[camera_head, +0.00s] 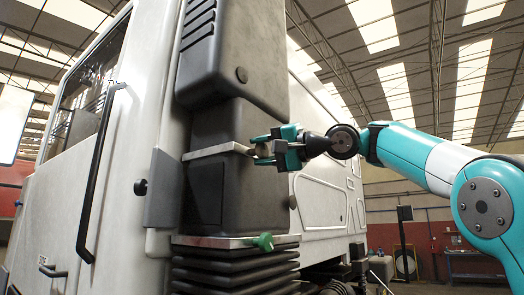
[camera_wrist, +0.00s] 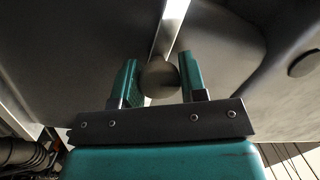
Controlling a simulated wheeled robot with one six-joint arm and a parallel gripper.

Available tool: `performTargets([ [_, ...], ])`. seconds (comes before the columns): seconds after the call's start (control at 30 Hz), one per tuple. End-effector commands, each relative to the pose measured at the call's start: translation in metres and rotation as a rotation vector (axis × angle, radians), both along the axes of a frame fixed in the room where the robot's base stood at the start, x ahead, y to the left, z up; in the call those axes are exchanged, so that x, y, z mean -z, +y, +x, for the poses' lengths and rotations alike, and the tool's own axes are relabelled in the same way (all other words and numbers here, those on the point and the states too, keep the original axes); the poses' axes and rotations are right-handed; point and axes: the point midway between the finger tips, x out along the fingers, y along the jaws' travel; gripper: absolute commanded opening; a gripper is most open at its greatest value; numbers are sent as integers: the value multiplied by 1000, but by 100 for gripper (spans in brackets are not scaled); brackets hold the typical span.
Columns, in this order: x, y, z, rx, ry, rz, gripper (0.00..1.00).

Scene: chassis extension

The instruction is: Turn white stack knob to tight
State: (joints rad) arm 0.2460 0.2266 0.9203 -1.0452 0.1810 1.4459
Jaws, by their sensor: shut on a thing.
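The white stack knob (camera_wrist: 158,80) is a rounded grey-beige knob at the end of a pale metal bar (camera_head: 216,151) that runs across the dark stack on the white truck. The bar also shows in the wrist view (camera_wrist: 170,28), running up from the knob. My gripper (camera_head: 264,147) reaches in from the right, with its teal fingers closed on the knob, one on each side. In the wrist view my gripper (camera_wrist: 160,83) has the knob between its fingers. The fingers partly hide the knob in the head view; its turn angle cannot be told.
A green knob (camera_head: 263,241) sits on a lower bar above black bellows (camera_head: 235,268). The dark upper housing (camera_head: 233,55) overhangs the bar. Open space lies right of the stack, around my arm.

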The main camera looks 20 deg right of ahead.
Motion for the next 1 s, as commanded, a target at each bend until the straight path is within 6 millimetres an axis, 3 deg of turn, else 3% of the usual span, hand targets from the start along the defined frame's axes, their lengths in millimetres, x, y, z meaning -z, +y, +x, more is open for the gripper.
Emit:
performTargets([
  [0.5,0,-1,1,2,10,14,15],
  [0.53,0,-1,1,2,10,14,46],
  [0.6,0,-1,0,2,10,14,62],
  [1.0,0,-1,-2,-5,10,13,64],
])
